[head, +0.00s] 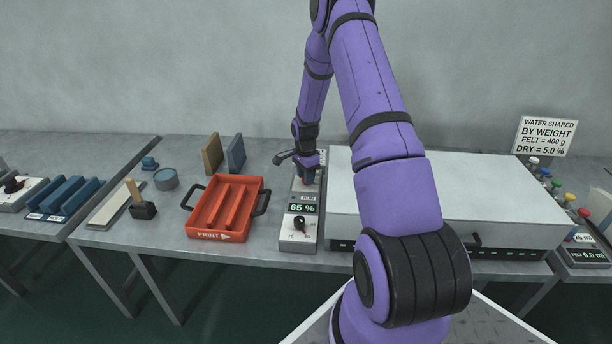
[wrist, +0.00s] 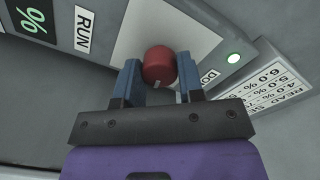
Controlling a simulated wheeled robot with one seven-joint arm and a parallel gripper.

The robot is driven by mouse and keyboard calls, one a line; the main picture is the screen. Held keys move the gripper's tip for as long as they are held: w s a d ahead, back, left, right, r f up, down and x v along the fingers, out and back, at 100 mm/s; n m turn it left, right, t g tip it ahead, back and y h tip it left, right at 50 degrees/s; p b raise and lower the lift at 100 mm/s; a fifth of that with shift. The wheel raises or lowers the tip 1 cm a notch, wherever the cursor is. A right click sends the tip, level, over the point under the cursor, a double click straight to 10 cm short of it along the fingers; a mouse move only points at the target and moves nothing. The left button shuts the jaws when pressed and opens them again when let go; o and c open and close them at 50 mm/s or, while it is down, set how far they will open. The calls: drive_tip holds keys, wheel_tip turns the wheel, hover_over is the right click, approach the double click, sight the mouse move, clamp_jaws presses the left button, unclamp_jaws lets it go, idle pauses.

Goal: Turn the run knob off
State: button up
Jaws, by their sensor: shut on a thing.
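The run knob (wrist: 158,64) is a round red knob on a pale plate of the control panel, with the RUN label (wrist: 83,28) beside it in the wrist view. A small light mark shows on the knob's near edge. My gripper (wrist: 161,74) has its two blue fingers on either side of the knob and is shut on it. In the head view my gripper (head: 308,175) is at the far end of the narrow control panel (head: 298,245), and the knob there is mostly hidden by it.
The panel shows 65 % (head: 302,208) above a black dial (head: 299,223). A large white box (head: 345,190) stands close on the right. An orange tray (head: 216,236) sits to the left.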

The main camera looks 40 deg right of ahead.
drive_tip(key=n, duration=0.3)
drive_tip(key=shift+n, duration=0.3)
drive_tip(key=n, duration=0.4)
drive_tip(key=shift+n, duration=0.3)
drive_tip(key=n, duration=0.3)
drive_tip(key=shift+n, duration=2.1)
drive_tip(key=o, duration=0.9)
drive_tip(key=shift+r, duration=0.1)
